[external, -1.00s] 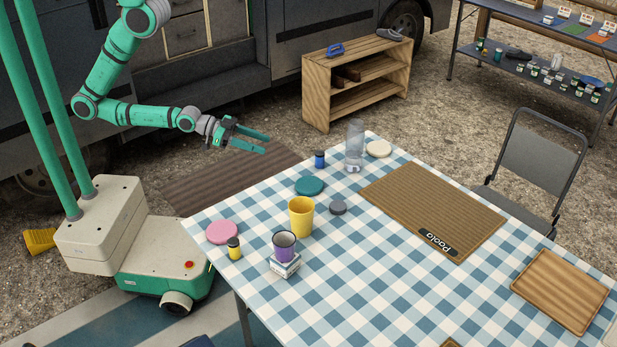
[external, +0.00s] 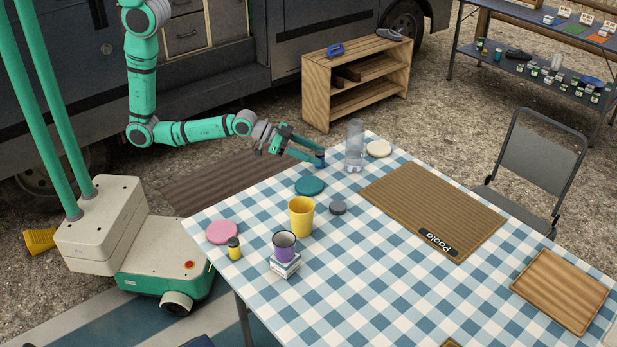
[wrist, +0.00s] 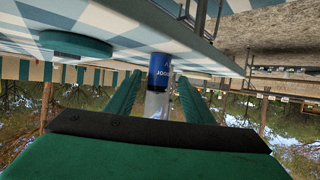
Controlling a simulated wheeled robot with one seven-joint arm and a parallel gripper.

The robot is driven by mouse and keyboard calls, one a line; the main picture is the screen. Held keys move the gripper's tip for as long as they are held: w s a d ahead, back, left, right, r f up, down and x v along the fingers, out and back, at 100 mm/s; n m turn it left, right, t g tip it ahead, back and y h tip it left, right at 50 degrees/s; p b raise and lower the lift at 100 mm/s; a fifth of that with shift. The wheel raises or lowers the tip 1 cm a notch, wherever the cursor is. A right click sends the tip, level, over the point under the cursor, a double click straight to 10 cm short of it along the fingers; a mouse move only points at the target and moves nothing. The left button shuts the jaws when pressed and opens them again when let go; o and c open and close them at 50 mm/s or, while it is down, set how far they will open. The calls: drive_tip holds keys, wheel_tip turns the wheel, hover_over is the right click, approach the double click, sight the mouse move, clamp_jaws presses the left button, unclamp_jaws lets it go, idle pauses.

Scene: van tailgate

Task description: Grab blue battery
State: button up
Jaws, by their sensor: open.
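The blue battery (external: 320,161) stands upright near the far left edge of the checked table (external: 390,262). In the external view my gripper (external: 318,158) has its fingers at the battery and partly hides it. In the wrist view the blue battery (wrist: 160,70) appears upside down between the two green fingers (wrist: 153,100), near their far ends. The jaws are open, and I cannot tell whether either finger touches the battery.
A clear bottle (external: 355,146) stands just right of the battery, with a cream disc (external: 379,149) beyond it. A teal disc (external: 310,186) lies in front of the battery. A yellow cup (external: 301,216), purple cup (external: 284,247) and brown mat (external: 432,208) are farther along the table.

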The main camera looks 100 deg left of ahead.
sight(330, 167)
drive_tip(key=shift+x, duration=3.05)
drive_tip(key=shift+d+r, duration=0.15)
drive_tip(key=shift+d, duration=0.05)
clamp_jaws()
